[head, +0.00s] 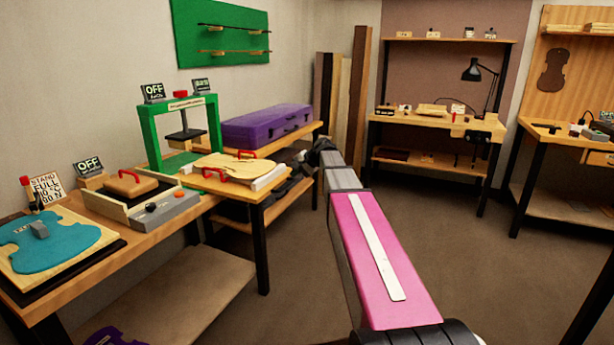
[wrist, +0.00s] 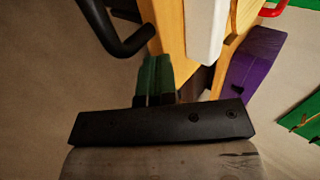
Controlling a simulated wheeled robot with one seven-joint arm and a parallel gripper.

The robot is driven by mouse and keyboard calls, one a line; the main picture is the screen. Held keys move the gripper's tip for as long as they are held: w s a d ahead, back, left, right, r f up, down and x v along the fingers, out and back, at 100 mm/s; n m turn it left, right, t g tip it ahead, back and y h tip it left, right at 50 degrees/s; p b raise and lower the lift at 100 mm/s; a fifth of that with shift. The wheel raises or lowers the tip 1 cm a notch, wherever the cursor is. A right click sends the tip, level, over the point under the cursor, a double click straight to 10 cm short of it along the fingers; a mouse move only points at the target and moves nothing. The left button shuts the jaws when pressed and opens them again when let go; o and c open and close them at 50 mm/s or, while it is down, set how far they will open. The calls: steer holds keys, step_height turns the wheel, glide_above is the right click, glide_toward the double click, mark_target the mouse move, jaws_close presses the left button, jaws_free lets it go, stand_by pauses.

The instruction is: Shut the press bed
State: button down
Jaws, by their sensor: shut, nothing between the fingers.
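The green press (head: 182,125) stands on the left bench. Its bed (head: 232,186) juts out from under the frame to the right, past the black platen (head: 186,134). On the bed lie a pale violin-shaped plate (head: 232,166), red handles (head: 247,154) and a white strip (head: 270,176). My gripper (head: 313,157) is to the right of the bed, apart from it and partly hidden by my wrist. In the wrist view its dark green fingers (wrist: 155,65) are shut and empty. A curved black bar (wrist: 125,48) lies left of them; I cannot tell what it joins.
A purple case (head: 266,124) lies behind the bed; it also shows in the wrist view (wrist: 252,65). A grey box (head: 165,212) with knobs and a teal violin shape (head: 50,240) are at the left. Open floor (head: 290,270) lies right of the bench.

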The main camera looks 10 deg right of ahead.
steer(key=w+a, duration=0.5)
steer(key=a, duration=0.1)
steer(key=w+a, duration=0.5)
steer(key=a, duration=0.2)
steer(key=w+a, duration=0.4)
steer(key=a, duration=0.3)
steer(key=shift+w+a, duration=0.1)
steer(key=shift+w, duration=0.3)
